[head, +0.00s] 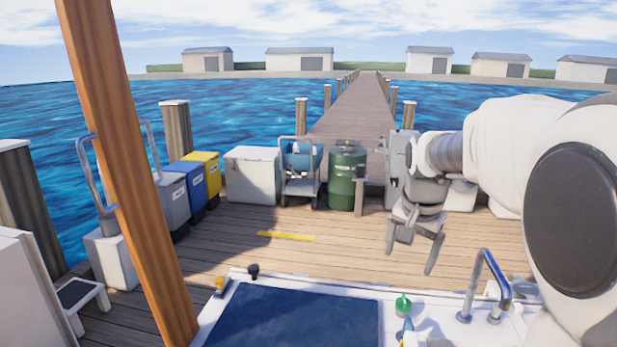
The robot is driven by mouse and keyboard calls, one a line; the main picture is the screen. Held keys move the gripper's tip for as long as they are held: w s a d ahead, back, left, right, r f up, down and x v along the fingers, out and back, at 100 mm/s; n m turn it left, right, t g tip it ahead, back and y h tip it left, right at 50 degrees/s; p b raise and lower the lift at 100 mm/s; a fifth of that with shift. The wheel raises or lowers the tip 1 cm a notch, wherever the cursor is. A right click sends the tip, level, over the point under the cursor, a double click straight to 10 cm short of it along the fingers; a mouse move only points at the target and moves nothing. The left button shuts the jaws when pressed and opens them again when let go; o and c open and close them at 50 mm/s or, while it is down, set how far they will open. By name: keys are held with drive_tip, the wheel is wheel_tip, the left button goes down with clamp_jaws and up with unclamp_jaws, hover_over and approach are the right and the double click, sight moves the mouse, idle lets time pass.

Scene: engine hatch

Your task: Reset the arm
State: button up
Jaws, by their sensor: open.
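My arm reaches in from the right side of the head view. My gripper (411,262) hangs from it, pointing down, at the right of the middle. Its two fingers are spread apart with nothing between them. In the picture it lies over the wooden dock deck, above the white ledge near the metal rail. How high it is above the surfaces, I cannot tell.
A dark blue panel (290,318) lies on a white ledge, with a green-topped item (402,305) beside it and a metal rail (487,280) at right. A wooden post (128,175) crosses the left. Bins (203,178), a white box (252,174) and a green drum (346,180) stand on the dock.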

drive_tip(key=s+a+r+n+t+p, duration=0.1)
drive_tip(key=s+n, duration=0.3)
drive_tip(key=s, duration=0.8)
drive_tip(key=s+a+r+n+t+p, duration=0.1)
drive_tip(key=s+a+r+n+p, duration=0.2)
drive_tip(key=s, duration=0.9)
drive_tip(key=shift+s+a+r+n+y, duration=0.25)
drive_tip(key=shift+a+n+y, duration=0.15)
drive_tip(key=shift+a, duration=0.45)
